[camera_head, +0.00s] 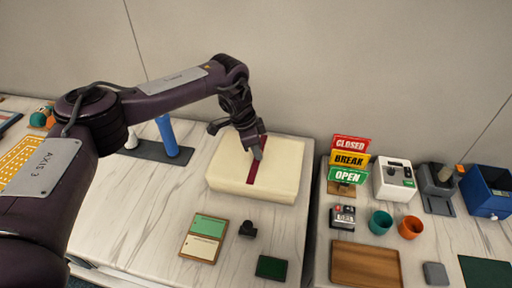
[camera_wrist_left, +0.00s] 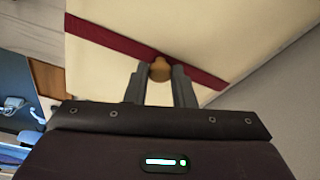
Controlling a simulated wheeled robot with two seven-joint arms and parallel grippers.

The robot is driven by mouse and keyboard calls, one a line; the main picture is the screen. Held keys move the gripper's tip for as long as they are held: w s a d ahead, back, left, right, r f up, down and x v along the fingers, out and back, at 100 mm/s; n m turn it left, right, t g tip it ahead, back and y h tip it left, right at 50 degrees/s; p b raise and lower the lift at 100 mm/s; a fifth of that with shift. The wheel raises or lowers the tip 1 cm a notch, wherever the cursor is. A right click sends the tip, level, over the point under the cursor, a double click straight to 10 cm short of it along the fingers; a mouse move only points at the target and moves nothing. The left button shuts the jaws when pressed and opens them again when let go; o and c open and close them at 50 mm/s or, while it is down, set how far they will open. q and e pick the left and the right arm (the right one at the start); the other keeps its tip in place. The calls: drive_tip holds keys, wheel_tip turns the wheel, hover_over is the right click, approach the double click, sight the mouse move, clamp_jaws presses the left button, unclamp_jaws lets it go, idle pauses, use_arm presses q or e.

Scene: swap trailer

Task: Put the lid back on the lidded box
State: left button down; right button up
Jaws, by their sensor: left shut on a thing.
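The lidded box (camera_head: 258,190) is a cream, rounded block near the back of the left table. Its lid (camera_head: 283,160) is cream with a dark red stripe across it and covers the top; I cannot tell whether it is fully seated. My left gripper (camera_head: 256,148) reaches down over the middle of the lid. In the left wrist view, my left gripper (camera_wrist_left: 160,85) is shut on a small orange-brown knob (camera_wrist_left: 160,67) on the lid's red stripe (camera_wrist_left: 105,37). The knob is hidden in the head view. My right gripper is not in view.
A green and cream board (camera_head: 203,238), a small black object (camera_head: 247,229) and a dark green block (camera_head: 271,268) lie in front of the box. A blue cylinder (camera_head: 167,135) stands behind left. A sign stack (camera_head: 349,160) stands right, beyond a gap between tables.

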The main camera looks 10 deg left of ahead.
use_arm(q)
drive_tip(key=c, duration=1.1)
unclamp_jaws()
drive_tip(key=shift+c, duration=0.2)
drive_tip(key=shift+o, duration=0.4)
drive_tip(key=o, duration=0.4)
drive_tip(key=shift+r, duration=0.1)
drive_tip(key=shift+r+p, duration=2.95)
drive_tip(key=shift+r, duration=0.45)
clamp_jaws()
